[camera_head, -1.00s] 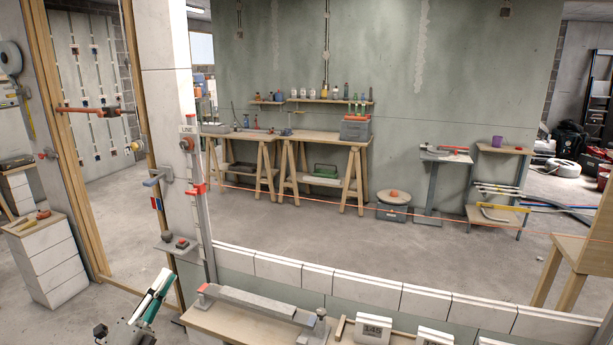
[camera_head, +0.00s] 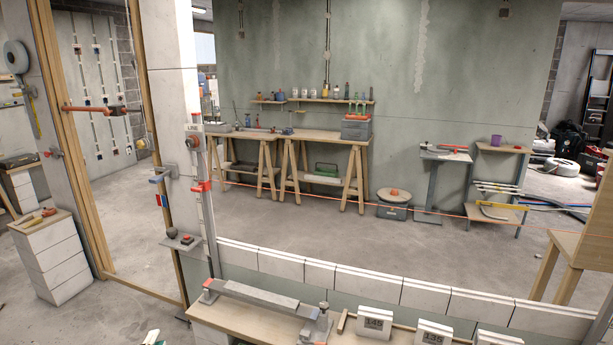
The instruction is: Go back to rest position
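Only a small white and green tip of my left gripper (camera_head: 153,338) shows at the bottom edge, left of the near workbench. The rest of it is below the picture, so whether it is open or shut cannot be seen. It touches nothing that I can see. My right gripper is not in view.
The near workbench (camera_head: 232,322) carries a long grey bar (camera_head: 262,298) on red-ended supports and white blocks marked with numbers (camera_head: 375,325). A low white block wall (camera_head: 365,285) runs behind it. Trestle tables (camera_head: 318,137) stand far back.

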